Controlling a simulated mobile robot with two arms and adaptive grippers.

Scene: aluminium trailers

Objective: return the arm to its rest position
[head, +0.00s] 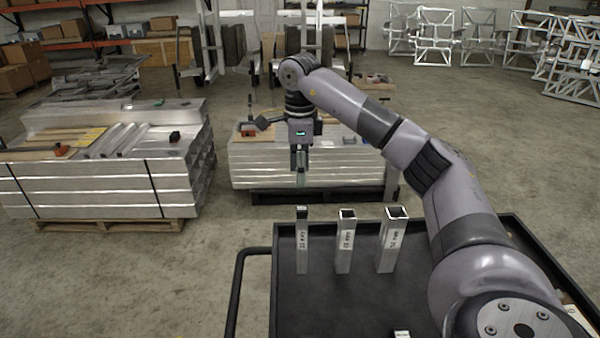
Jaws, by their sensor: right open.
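My right arm (385,125) comes in from the right and reaches out over the black cart (330,310). My right gripper (301,178) points down and is open, seen edge-on, with nothing visible in it. In the picture it is just above the top of the narrowest, leftmost square metal tube (302,245), with a gap between them. A medium tube (345,245) and a wider tube (393,242) stand upright to its right. Each tube has a printed label too small to read surely. My left gripper is not in view.
Strapped stacks of aluminium profiles (95,185) stand on pallets at the left, with another stack (260,165) behind my gripper. The cart has a black handle (240,285) at its left. Metal frames (437,40) stand at the back right. Concrete floor is clear between.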

